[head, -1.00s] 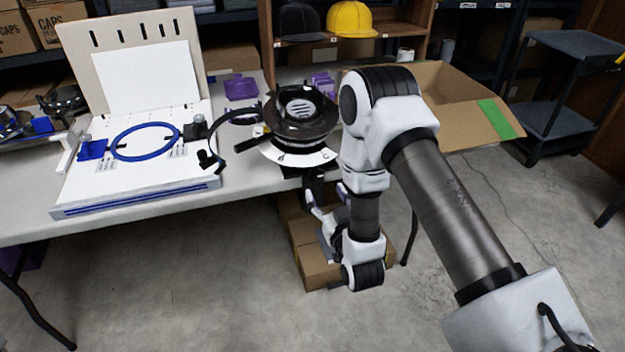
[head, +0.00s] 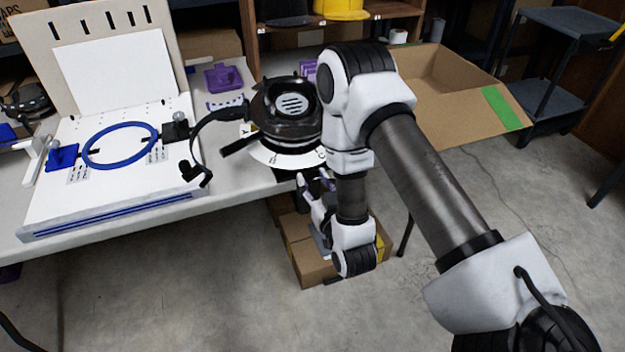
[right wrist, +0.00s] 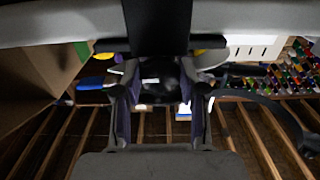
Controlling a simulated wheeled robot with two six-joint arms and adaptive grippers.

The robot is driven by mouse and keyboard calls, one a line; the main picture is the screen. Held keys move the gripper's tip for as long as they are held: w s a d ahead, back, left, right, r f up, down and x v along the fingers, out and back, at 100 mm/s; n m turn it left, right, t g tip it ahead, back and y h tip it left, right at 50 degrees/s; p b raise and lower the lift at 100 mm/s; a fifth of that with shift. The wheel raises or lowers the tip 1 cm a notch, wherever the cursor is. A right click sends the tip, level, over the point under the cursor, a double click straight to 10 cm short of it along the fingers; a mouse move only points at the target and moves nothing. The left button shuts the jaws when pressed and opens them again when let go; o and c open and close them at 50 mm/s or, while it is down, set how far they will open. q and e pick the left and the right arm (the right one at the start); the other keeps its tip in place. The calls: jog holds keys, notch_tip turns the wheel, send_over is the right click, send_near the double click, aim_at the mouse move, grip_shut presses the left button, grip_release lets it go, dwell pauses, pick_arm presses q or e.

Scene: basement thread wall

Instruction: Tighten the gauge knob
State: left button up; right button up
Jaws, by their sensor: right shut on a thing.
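The gauge is a dark round body (head: 291,103) with a white scale plate (head: 282,158) under it, at the table's front edge in the head view. My right gripper (head: 314,188) is just below that edge, under the scale plate, partly hidden by my own wrist. In the right wrist view my right gripper (right wrist: 160,95) has its two fingers on either side of a dark rounded knob (right wrist: 160,74) and is shut on it. The knob hangs below a dark bracket or stem. The knob is hidden in the head view. My left gripper is in neither view.
A white board with a blue hoop (head: 121,146) lies on the table (head: 225,178) left of the gauge. A cardboard box (head: 450,95) is open behind my right arm. Smaller boxes (head: 315,270) sit on the floor below the gripper.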

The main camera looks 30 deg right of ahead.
dwell(0.3)
jog(key=m+b, duration=0.1)
jog(key=m, duration=0.3)
jog(key=shift+f+m, duration=0.1)
jog(key=shift+m, duration=0.3)
jog(key=m+b, duration=0.1)
jog(key=m, duration=0.2)
jog(key=shift+a+m+b, duration=0.1)
jog(key=shift+m+b, duration=0.2)
jog(key=shift+b, duration=0.05)
jog(key=m+b, duration=0.2)
jog(key=m, duration=0.2)
jog(key=shift+m, duration=0.3)
jog(key=m+b, duration=0.2)
jog(key=m, duration=0.2)
jog(key=shift+r+m, duration=0.2)
jog(key=shift+m, duration=0.1)
jog(key=o, duration=1.2)
jog(key=shift+w+a, duration=0.1)
jog(key=shift+c, duration=0.2)
